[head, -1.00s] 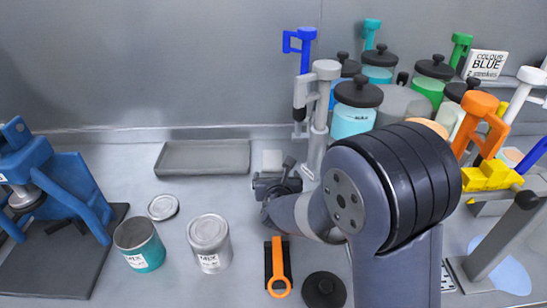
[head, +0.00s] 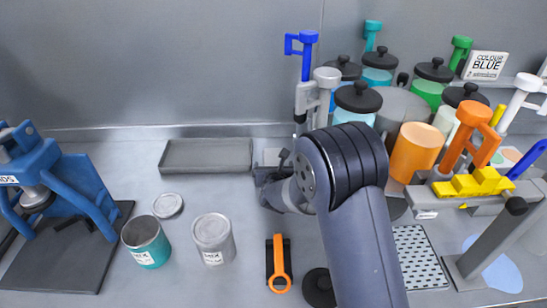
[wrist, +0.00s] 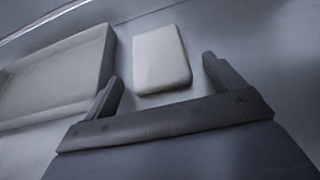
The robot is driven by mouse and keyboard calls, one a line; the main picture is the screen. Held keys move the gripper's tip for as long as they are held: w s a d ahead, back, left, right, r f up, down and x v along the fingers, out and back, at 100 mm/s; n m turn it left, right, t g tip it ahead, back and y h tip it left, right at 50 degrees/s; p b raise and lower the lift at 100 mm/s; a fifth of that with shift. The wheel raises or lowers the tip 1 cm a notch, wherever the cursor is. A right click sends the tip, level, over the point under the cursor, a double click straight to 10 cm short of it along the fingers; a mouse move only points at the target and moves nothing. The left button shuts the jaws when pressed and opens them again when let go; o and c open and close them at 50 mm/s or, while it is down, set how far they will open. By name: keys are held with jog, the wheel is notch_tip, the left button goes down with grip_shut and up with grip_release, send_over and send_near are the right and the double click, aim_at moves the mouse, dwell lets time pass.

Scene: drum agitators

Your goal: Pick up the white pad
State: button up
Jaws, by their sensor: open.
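The white pad (wrist: 161,58) lies flat on the bench, a small pale block with rounded edges. In the wrist view it is ahead of and partly between my two fingers, with its near edge about level with them and gaps on both sides. My gripper (wrist: 164,72) is open and empty. In the head view the pad (head: 271,156) shows only in part, just behind my gripper (head: 268,172), which is low over the bench. Whether the fingers are at the pad's height I cannot tell.
A grey tray (head: 206,157) lies just left of the pad. A grey stand (head: 322,98) and lidded jars (head: 357,102) rise close to its right. Two cans (head: 212,239), a loose lid (head: 168,205) and an orange-handled tool (head: 278,264) are in front.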

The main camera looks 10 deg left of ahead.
jog(key=c, duration=1)
jog(key=shift+c, duration=0.3)
jog(key=shift+r, duration=0.15)
